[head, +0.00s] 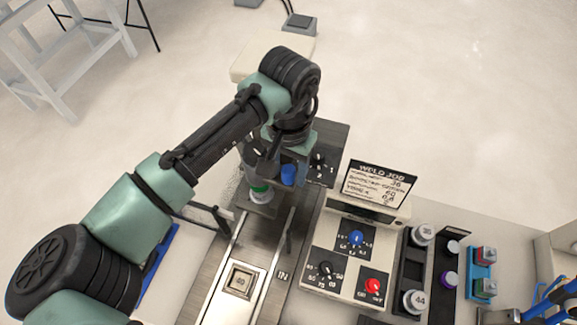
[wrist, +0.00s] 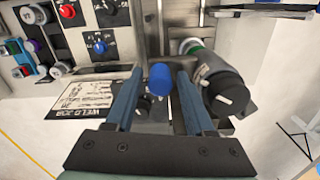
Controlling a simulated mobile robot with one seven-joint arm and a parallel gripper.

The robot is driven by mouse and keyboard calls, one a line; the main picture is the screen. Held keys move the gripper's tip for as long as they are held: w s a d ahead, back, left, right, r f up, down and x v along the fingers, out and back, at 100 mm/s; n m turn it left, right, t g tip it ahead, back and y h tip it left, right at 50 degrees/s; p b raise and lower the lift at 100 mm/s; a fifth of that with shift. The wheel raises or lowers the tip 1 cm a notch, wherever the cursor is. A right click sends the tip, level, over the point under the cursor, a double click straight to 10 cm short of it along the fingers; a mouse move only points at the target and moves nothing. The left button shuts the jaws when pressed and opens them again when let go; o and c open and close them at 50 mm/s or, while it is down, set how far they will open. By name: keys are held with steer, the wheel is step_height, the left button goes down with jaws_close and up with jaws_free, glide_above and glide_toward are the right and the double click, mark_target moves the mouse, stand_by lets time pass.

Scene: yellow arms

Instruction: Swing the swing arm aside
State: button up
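A blue knob (head: 288,174) stands beside the metal track in the head view, just in front of my gripper (head: 278,165). In the wrist view the same blue knob (wrist: 158,78) shows between the two blue fingers of my gripper (wrist: 158,80). The fingers are apart, with a visible gap on each side of the knob, and hold nothing. A grey cylindrical part (wrist: 222,82) with a black end lies right of the fingers, near a green-and-white piece (wrist: 191,46). I cannot tell for certain which part is the swing arm; my gripper and arm hide some of this area.
A cream control panel (head: 330,240) with dials and a red knob (head: 374,287) stands right of the track, below a WELD JOB card (head: 380,181). Racks of round parts (head: 413,270) stand farther right. A dark bar (head: 212,213) juts left of the track.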

jaws_close()
steer(key=shift+r, duration=0.1)
stand_by(1.1)
